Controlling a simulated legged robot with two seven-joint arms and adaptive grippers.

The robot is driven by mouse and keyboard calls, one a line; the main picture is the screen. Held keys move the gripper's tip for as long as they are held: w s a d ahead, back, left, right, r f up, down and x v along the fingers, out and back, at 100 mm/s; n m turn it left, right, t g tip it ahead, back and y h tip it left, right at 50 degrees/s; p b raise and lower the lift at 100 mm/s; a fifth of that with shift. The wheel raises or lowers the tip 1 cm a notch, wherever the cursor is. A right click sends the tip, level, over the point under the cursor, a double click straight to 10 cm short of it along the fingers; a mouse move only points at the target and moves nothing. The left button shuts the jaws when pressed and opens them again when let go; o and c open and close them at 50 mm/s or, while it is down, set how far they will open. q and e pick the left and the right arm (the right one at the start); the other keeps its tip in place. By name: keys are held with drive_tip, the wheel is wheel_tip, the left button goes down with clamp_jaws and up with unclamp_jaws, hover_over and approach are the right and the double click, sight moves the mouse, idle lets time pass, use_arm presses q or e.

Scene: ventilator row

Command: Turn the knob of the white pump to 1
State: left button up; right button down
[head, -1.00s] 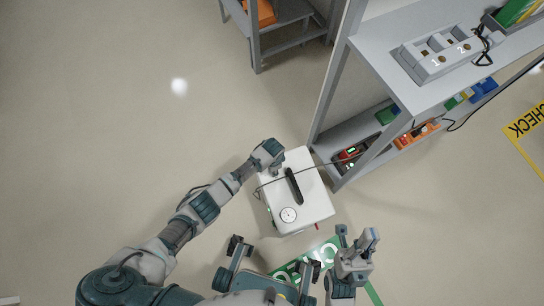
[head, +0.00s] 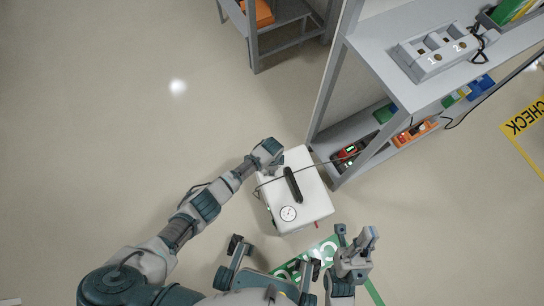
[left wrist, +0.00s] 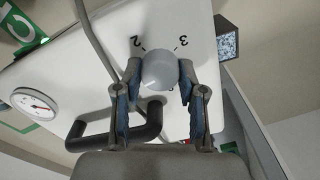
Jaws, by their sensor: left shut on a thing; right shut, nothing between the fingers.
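The white pump (head: 309,190) stands on the floor in front of me, with a black handle (head: 293,185) and a round gauge (head: 288,213) on top. In the left wrist view its grey round knob (left wrist: 160,69) sits between the fingers of my left gripper (left wrist: 160,88), which is shut on it. The numbers 2 and 3 show on the pump beside the knob; another mark below it is mostly hidden. In the head view my left gripper (head: 272,160) hides the knob. My right gripper (head: 357,239) is shut and empty, to the right of the pump's near end.
A grey shelf unit (head: 375,55) stands right of the pump, with a socket box (head: 436,54) on top and coloured items below. A cable (head: 325,163) runs over the pump towards the shelf. Open floor (head: 120,120) lies to the left.

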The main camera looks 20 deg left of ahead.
use_arm(q)
drive_tip(key=o, duration=1.1)
drive_tip(key=shift+f, duration=0.1)
drive_tip(key=shift+o, duration=0.2)
drive_tip(key=shift+r, duration=0.3)
wheel_tip(320, 180, up, 11)
drive_tip(key=shift+r, duration=0.15)
